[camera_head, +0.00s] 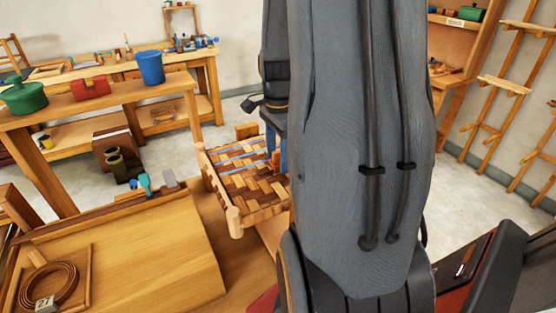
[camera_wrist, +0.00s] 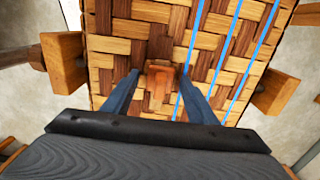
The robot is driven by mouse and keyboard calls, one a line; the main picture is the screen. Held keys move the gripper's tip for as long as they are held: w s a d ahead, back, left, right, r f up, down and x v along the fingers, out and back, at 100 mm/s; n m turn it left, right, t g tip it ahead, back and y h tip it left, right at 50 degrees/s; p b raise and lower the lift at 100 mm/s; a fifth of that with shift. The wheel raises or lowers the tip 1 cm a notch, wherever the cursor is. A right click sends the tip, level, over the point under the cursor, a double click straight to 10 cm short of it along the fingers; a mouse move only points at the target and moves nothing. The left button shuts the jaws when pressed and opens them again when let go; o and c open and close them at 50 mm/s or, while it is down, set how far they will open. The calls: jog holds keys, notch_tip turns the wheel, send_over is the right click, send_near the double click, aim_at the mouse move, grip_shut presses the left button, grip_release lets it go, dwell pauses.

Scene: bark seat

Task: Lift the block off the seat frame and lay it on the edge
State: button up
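The seat frame (camera_head: 232,210) has a woven panel of light and dark bark strips with thin blue strands. It fills most of the wrist view, where the weave (camera_wrist: 135,30) lies below my gripper. A small orange-brown block (camera_wrist: 160,88) rests on the weave and also shows in the head view (camera_head: 275,158). My gripper (camera_wrist: 158,70) points down with its two blue fingers apart, one on each side of the block. A gap shows between the block and each finger. In the head view my gripper (camera_head: 277,148) is over the seat's far right part, and my arm hides the seat's right side.
A wooden bench (camera_head: 140,250) with a coiled strap (camera_head: 48,285) fills the front left. A teal-handled tool (camera_head: 146,183) lies near its back edge. Behind are tables with a green pot (camera_head: 22,95), red box (camera_head: 90,87) and blue bucket (camera_head: 150,67). Frame posts (camera_wrist: 63,62) stick out beside the weave.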

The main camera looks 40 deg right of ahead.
jog(key=c, duration=0.9)
jog(key=shift+c, duration=0.2)
jog(key=shift+r, duration=0.1)
